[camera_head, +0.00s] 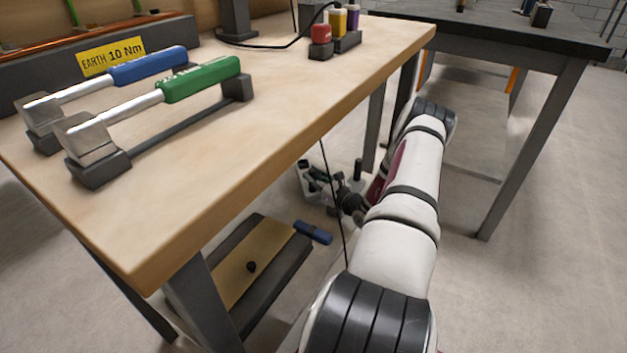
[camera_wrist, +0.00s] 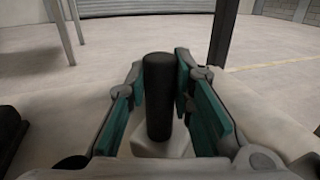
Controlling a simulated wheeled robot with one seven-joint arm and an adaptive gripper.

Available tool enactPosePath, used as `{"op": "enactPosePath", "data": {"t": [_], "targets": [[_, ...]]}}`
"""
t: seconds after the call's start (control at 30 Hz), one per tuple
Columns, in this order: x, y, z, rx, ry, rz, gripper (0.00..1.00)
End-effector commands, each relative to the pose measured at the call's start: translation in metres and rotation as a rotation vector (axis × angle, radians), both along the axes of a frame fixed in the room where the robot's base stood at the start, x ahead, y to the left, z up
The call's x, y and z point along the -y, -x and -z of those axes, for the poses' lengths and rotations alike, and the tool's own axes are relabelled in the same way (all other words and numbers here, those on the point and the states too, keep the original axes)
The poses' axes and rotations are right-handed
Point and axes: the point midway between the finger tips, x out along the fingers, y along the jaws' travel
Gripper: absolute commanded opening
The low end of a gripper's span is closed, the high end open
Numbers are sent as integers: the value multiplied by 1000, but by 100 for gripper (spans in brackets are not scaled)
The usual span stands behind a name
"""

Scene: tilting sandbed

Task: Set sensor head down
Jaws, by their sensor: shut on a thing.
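In the wrist view, a black upright cylinder (camera_wrist: 159,95) stands between the teal pads of my gripper (camera_wrist: 163,70), which is shut on it. A pale block (camera_wrist: 165,149) shows under the cylinder; I take the two as the sensor head, though I cannot tell if they are joined. In the head view, my gripper (camera_head: 338,190) is low, beyond the bench's right edge, beside a small whitish object with dark parts (camera_head: 312,183). What lies under the held thing is hidden, and I cannot tell whether it touches the floor.
A wooden bench (camera_head: 300,110) carries a blue-handled (camera_head: 150,66) and a green-handled torque wrench (camera_head: 200,80) on racks. Below it is a dark-framed tan bed (camera_head: 245,280) with a blue object (camera_head: 313,231) at its end. A dark table (camera_head: 500,40) stands right. Open floor (camera_head: 560,200) lies right.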

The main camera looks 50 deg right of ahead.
Motion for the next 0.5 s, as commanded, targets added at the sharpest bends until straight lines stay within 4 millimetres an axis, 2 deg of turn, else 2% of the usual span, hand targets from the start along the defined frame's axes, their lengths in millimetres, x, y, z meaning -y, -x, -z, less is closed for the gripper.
{"op": "enactPosePath", "data": {"t": [0.33,0.37,0.4,0.43,0.5], "targets": [[1,0,1,3,3,0,0],[1,0,1,1,2,0,26],[1,0,1,1,2,0,35],[1,0,1,1,2,0,41],[1,0,1,1,2,0,41]]}}
